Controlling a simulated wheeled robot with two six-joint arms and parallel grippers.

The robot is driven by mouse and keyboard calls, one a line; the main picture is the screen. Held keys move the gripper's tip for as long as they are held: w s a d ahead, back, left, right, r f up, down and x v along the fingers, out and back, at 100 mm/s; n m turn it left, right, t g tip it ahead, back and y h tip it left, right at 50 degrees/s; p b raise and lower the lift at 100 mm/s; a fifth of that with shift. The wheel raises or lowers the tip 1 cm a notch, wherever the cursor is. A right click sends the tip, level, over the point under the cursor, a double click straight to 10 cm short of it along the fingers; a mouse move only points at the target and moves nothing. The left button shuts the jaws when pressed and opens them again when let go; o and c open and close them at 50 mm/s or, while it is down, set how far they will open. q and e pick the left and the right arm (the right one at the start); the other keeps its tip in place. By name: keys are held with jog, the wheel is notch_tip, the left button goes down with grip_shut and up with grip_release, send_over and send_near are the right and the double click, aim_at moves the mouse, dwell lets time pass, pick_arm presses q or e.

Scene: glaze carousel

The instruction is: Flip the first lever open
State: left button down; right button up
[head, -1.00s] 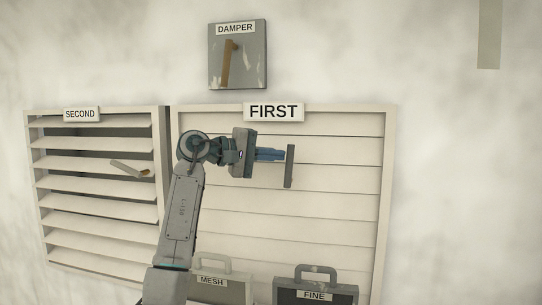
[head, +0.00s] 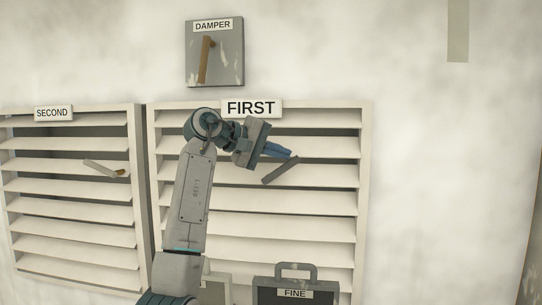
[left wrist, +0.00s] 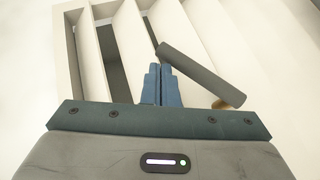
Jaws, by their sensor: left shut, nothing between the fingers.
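In the left wrist view the lever (left wrist: 200,73) lies just beyond and to the right of my fingertips. My left gripper (head: 285,153) is shut and empty, its blue fingers beside the lever; I cannot tell whether they touch it. The left gripper also shows in the left wrist view (left wrist: 162,72). My right gripper is not in view.
The louvre panel labelled SECOND (head: 53,113) at the left has open slats and a slanted lever (head: 104,168). A DAMPER box (head: 232,60) with a brown lever is above. A dark FINE case (head: 295,289) stands below.

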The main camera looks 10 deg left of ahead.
pick_arm(q)
jog(key=shift+d+f+b, duration=0.6)
jog(key=shift+d+b, duration=0.2)
jog(key=shift+d, duration=0.1)
